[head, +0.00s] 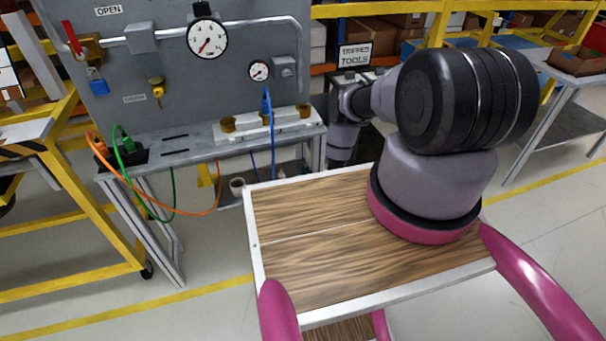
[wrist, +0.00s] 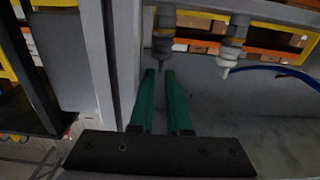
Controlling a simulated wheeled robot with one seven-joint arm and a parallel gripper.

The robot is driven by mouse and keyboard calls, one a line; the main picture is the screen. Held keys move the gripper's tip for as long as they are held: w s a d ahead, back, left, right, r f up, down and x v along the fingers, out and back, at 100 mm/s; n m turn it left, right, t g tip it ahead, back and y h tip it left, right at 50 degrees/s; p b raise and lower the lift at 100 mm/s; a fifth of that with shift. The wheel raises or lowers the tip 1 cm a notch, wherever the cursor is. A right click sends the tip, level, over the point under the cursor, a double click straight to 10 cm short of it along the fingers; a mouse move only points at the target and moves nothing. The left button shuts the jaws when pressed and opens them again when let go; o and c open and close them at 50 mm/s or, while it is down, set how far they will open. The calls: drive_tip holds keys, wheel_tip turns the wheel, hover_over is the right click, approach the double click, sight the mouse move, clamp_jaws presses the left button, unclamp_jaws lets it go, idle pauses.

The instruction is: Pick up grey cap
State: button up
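I cannot clearly single out the grey cap. In the head view my arm hides the gripper.
A grey panel with a pressure gauge (head: 207,38), a blue padlock (head: 97,82) and pipes stands over a narrow bench (head: 195,153). Orange and green cables hang at its left. A yellow-framed cart (head: 95,225) stands left. In the wrist view, a grey upright (wrist: 126,60) is close left of my fingers.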

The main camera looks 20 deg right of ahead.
drive_tip(key=w, duration=0.5)
drive_tip(key=shift+a, duration=0.15)
clamp_jaws()
drive_tip(key=shift+r, duration=0.15)
idle(1.4)
